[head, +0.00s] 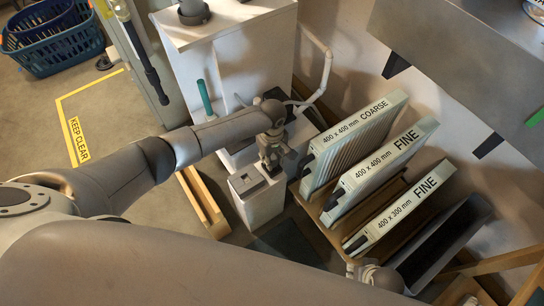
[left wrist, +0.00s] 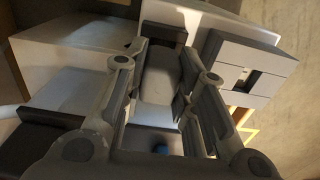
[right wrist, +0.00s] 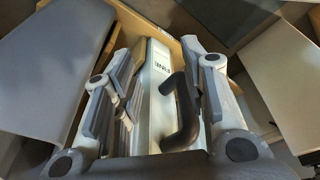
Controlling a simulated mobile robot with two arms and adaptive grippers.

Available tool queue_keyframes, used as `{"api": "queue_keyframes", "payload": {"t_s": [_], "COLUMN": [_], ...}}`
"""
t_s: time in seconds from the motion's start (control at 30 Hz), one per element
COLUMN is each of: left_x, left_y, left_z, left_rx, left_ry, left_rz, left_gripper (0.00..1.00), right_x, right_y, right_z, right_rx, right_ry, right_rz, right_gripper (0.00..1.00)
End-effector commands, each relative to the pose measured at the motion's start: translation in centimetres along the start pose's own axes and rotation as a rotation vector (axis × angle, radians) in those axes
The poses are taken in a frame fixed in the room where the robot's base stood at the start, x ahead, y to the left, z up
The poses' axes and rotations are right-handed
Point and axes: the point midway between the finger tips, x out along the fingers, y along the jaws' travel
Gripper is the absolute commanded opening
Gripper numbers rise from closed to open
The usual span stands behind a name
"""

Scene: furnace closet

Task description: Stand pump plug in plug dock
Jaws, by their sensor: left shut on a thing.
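My left gripper (head: 272,152) is shut on the pump plug, a grey block that shows between its fingers in the left wrist view (left wrist: 160,80). In the head view the plug is mostly hidden by the gripper. The plug dock is a grey block with a dark slot (left wrist: 243,80), atop a white pedestal (head: 262,205). The plug is beside the dock, on the far right side of it in the head view; the height gap is unclear. My right gripper (right wrist: 155,95) is open around the end of a FINE filter with a black handle (right wrist: 181,115), apparently without gripping it.
Several labelled filters (head: 355,135) stand in a wooden rack right of the pedestal. A white pipe (head: 325,75) bends down behind the left gripper. A wooden rail (head: 203,203) lies left of the pedestal. Blue baskets (head: 50,40) stand at the far left, near open floor.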

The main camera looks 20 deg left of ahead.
Motion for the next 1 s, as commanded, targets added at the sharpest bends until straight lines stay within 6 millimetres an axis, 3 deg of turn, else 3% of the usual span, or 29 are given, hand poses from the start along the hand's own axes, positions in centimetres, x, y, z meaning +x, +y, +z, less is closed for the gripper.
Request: {"api": "queue_keyframes", "payload": {"t_s": [1.0], "left_x": [1.4], "left_y": [0.0], "left_z": [0.0], "left_rx": [0.0], "left_ry": [0.0], "left_rz": [0.0], "left_gripper": [0.0], "right_x": [-2.0], "right_y": [0.0], "right_z": [-0.6], "right_rx": [0.004], "right_ry": [0.0], "right_rz": [0.0], "right_gripper": [0.4]}}
